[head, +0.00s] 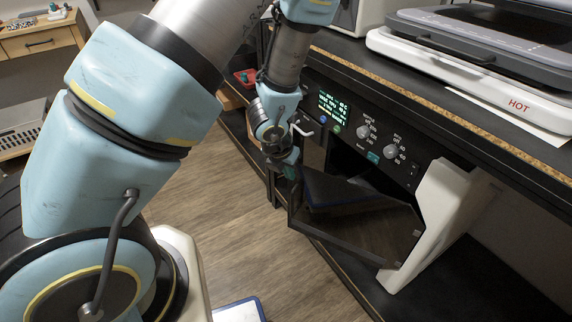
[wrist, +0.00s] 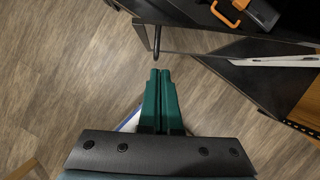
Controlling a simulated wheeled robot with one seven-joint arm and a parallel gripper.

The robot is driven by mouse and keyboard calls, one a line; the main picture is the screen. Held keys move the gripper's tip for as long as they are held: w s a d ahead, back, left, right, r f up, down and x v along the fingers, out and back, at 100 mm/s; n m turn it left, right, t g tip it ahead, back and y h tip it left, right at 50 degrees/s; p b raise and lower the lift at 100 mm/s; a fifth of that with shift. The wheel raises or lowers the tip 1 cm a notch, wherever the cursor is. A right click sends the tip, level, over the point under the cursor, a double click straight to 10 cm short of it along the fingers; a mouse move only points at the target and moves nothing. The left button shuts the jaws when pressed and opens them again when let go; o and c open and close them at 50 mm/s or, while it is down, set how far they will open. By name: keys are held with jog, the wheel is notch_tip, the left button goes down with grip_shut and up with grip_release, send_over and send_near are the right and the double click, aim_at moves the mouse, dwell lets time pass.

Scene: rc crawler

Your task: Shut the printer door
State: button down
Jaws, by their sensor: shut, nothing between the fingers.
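The printer (head: 345,112) is built in under the worktop, with a lit green display and knobs on its front panel. Its dark, glossy door (head: 375,232) stands open, tilted out below the panel. My gripper (head: 291,172) is at the door's left end, pointing down; the head view does not show clearly whether it touches the door. In the wrist view my green fingers (wrist: 159,72) are together with nothing between them. A thin dark bar (wrist: 157,40) lies just beyond the fingertips, and a dark panel edge (wrist: 262,75) is to the right.
A white side panel (head: 430,225) stands right of the door. A heat press marked HOT (head: 480,80) sits on the worktop above. A black object with an orange handle (wrist: 234,14) is at the top of the wrist view. Wooden floor (head: 235,225) is open to the left.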

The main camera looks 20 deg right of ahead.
aim_at(297, 168)
jog(key=shift+w+d+f+p, duration=0.4)
jog(key=shift+w+d+f, duration=0.2)
jog(key=shift+w+d, duration=0.3)
jog(key=shift+w+d+f+p, duration=0.35)
jog(key=shift+w+d+f, duration=0.3)
jog(key=shift+d, duration=0.35)
